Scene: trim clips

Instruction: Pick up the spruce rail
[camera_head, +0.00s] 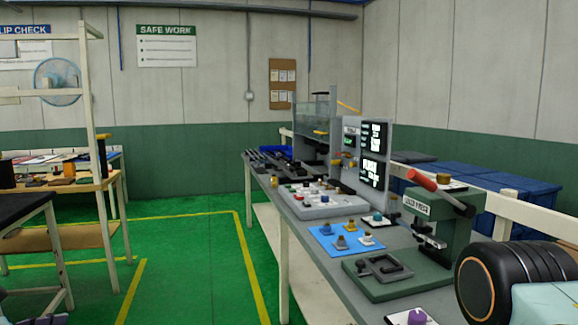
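I cannot pick out a spruce rail with certainty. Several dark, long pieces (272,160) lie at the far end of the long grey bench (296,232), too small to tell their colour or shape. My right arm shows as a black ribbed joint at the lower right, but its gripper is out of the picture.
A green press (436,225) with a red handle stands on the near bench. Behind it are a blue mat (346,240) with small parts, a pale tray (322,203) and a display panel (373,155). A wooden table (62,187) stands left. Green floor (195,270) between is clear.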

